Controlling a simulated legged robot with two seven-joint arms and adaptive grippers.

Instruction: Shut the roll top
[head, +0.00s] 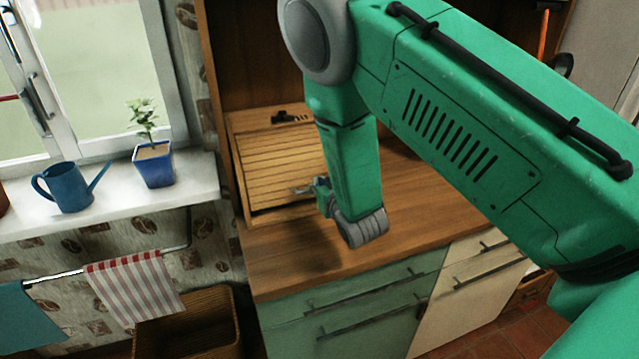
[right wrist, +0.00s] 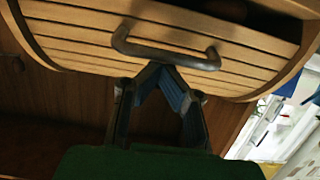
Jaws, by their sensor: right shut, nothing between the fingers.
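The roll top (head: 275,160) is a slatted light-wood shutter on a wooden box at the back of the counter. Its dark bar handle (right wrist: 165,55) crosses the slats in the right wrist view. A dark gap shows beyond the slats at the top of that view. My right gripper (head: 321,196) is at the front of the box, near the handle. In the right wrist view its fingertips (right wrist: 158,70) meet, with nothing between them, just by the handle; I cannot tell whether they touch it. My forearm hides the box's right side. My left gripper is not in view.
The wooden counter (head: 300,262) is clear in front of the box. A small dark object (head: 290,117) lies on top of the box. A blue watering can (head: 70,188) and a potted plant (head: 153,165) stand on the windowsill at left.

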